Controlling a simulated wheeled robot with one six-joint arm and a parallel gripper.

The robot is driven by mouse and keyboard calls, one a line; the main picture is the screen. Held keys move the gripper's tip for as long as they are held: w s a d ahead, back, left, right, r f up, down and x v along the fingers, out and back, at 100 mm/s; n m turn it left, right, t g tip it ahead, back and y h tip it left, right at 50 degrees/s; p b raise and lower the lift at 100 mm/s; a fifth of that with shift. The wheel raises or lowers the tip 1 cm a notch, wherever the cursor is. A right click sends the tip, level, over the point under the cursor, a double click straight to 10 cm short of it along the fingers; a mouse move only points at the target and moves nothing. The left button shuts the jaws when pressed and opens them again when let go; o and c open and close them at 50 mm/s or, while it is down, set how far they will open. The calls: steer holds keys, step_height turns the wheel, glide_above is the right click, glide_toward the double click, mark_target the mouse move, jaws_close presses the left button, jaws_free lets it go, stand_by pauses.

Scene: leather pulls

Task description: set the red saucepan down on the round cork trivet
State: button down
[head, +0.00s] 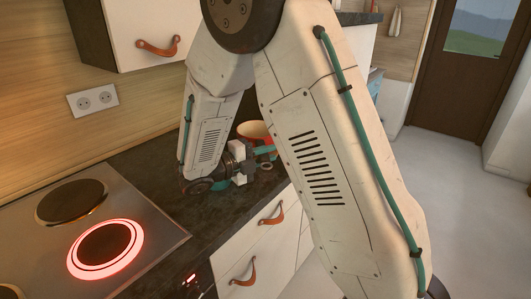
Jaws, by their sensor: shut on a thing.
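The red saucepan (256,129), with a pale inside, shows in part behind my gripper on the far stretch of the dark counter. My arm covers its right side and my gripper its near side. My gripper (264,155), with teal fingers, is shut on the saucepan, seemingly by its handle, though the grip itself is small and partly hidden. I cannot tell whether the pan rests on something or hangs just above the counter. The round cork trivet cannot be made out.
The hob (155,222) at left has a glowing red ring (105,247) and a dark plate (71,202). Bare dark counter (150,165) lies between hob and wall. Drawers with leather pulls (272,214) face the open floor (440,180). An upper cabinet (135,30) overhangs at left.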

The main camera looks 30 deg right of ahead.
steer(key=shift+f, duration=0.3)
steer(key=c, duration=1.3)
jaws_free()
steer(key=shift+o, duration=0.2)
